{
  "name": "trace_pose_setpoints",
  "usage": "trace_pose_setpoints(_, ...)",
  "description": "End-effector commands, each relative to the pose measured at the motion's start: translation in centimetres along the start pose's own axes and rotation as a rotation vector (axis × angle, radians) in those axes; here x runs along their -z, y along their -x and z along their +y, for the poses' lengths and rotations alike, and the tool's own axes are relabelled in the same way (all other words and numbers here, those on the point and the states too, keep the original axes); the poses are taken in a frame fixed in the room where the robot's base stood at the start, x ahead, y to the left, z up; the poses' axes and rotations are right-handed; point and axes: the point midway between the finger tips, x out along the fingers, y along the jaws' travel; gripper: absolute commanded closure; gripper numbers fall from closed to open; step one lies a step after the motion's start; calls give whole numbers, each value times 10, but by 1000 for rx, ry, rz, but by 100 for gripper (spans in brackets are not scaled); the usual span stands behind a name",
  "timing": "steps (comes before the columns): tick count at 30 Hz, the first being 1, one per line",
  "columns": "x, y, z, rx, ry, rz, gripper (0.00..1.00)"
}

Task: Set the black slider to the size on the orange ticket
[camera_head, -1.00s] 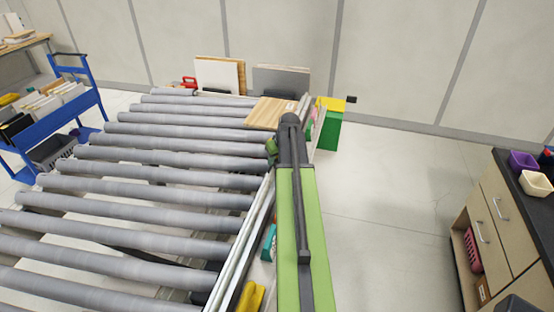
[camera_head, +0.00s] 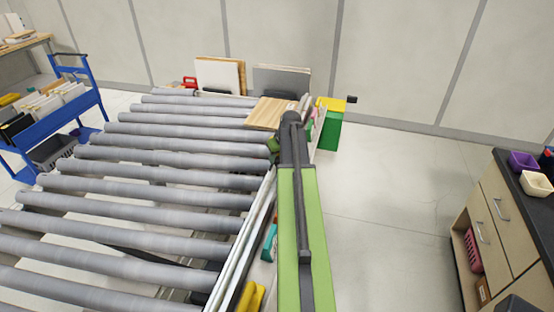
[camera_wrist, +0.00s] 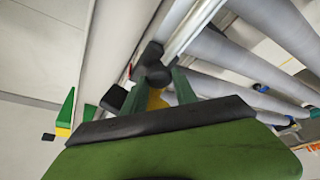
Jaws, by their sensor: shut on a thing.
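In the wrist view, my gripper's (camera_wrist: 159,78) two green fingers close on a dark rounded piece (camera_wrist: 158,75), which appears to be the black slider's knob. A dark block (camera_wrist: 150,54) sits just beyond it beside a pale metal rail (camera_wrist: 190,32). In the head view, my arm covers most of this spot and the slider cannot be made out; a bit of my gripper (camera_head: 273,146) shows left of the arm's end. I cannot pick out the orange ticket or read a size in either view.
Grey rollers (camera_head: 150,180) fill the left side. A wooden panel (camera_head: 268,113) lies at their far end, beside a green and yellow box (camera_head: 329,128). A blue cart (camera_head: 55,125) stands at far left and a drawer cabinet (camera_head: 505,225) at right. The floor between is clear.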

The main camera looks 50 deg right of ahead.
Motion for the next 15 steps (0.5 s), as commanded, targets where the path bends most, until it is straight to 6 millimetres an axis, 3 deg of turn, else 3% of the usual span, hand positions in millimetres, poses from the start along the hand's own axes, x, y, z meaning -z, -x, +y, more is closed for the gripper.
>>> trace_pose_setpoints(7, 40, -16, 40, 0, -1, 5, 100)
trace_pose_setpoints(15, 44, -17, 45, 0, 0, 5, 100)
